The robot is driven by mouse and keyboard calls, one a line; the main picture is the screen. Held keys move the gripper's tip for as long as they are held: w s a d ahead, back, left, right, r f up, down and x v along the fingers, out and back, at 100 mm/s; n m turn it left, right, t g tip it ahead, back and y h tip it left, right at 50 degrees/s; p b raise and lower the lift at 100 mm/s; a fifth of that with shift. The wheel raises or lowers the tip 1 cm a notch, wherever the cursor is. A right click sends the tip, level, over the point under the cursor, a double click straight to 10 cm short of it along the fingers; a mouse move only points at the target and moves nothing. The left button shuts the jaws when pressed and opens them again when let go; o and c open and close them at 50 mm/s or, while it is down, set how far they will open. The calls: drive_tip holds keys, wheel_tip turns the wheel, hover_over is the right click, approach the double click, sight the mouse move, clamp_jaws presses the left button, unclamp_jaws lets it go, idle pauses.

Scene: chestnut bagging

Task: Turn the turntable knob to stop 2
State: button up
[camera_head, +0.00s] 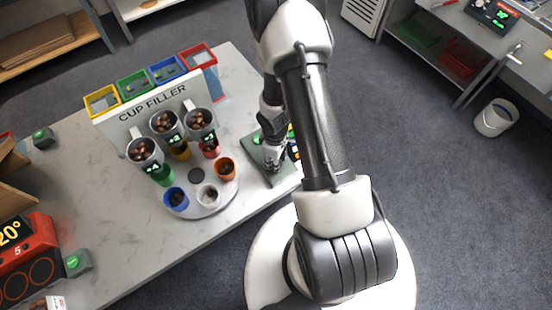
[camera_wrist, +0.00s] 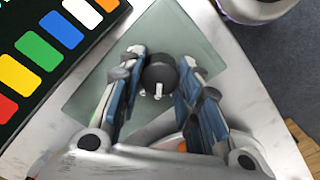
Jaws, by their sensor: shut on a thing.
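The turntable knob (camera_wrist: 158,76) is round and black with a white pointer mark, on a grey-green plate (camera_wrist: 90,92). In the wrist view it sits between the blue-padded fingers of my gripper (camera_wrist: 161,66), which is shut on it. The pointer shows toward the bottom of that view; no stop numbers are readable. In the head view my gripper (camera_head: 273,157) is over the plate (camera_head: 262,172) and hides the knob. The round grey turntable (camera_head: 212,208) is left of it, with blue (camera_head: 175,200), white (camera_head: 208,195), orange (camera_head: 225,169), green, yellow and red cups.
The cup filler (camera_head: 152,98) stands behind the turntable, with several chestnut-filled hoppers over the rear cups. A black panel with coloured squares (camera_wrist: 30,50) lies beside the knob plate. A red device (camera_head: 28,258) is at the far left. The table edge is close by the plate.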

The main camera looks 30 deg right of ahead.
drive_tip(key=shift+w, duration=0.1)
drive_tip(key=o, duration=1.1)
drive_tip(key=shift+r, duration=0.1)
wheel_tip(320, 180, up, 12)
drive_tip(key=shift+a+f, duration=0.1)
drive_tip(key=shift+a, duration=0.05)
idle(0.4)
